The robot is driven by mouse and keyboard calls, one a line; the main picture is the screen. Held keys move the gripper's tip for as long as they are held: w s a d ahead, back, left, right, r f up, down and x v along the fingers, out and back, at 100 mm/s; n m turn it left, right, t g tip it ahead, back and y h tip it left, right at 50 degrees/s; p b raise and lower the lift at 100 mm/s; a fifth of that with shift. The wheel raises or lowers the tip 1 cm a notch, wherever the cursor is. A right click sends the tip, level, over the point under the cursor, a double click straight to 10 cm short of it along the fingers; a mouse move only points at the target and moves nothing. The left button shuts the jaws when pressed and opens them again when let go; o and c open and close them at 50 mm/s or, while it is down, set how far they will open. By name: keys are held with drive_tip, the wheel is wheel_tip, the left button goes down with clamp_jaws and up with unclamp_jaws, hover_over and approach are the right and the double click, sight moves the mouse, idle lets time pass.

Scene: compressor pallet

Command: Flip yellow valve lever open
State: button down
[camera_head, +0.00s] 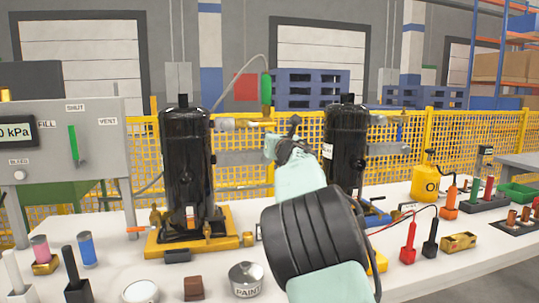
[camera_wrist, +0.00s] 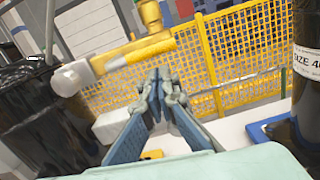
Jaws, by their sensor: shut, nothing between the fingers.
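A yellow valve lever (camera_head: 258,124) shows at the pipe fitting beside the top of the left black compressor (camera_head: 186,165). In the wrist view the yellow valve part (camera_wrist: 135,53) runs sideways from a pale fitting (camera_wrist: 75,77), with a yellow piece standing up from it. My gripper (camera_wrist: 163,82) is shut and empty, its fingertips appearing just below and right of the yellow part. I see no clear contact. In the head view my gripper (camera_head: 294,122) is right of the lever, and my wrist hides part of the scene below.
A second black compressor (camera_head: 345,145) stands close on the right. A yellow mesh fence (camera_head: 245,170) runs behind. A green round part (camera_head: 266,89) with a thin hose is above the valve. A paint can (camera_head: 246,279) and other small items crowd the white table's front.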

drive_tip(key=f+b+v, duration=0.2)
drive_tip(key=v, duration=0.8)
drive_tip(key=shift+s+f, duration=0.25)
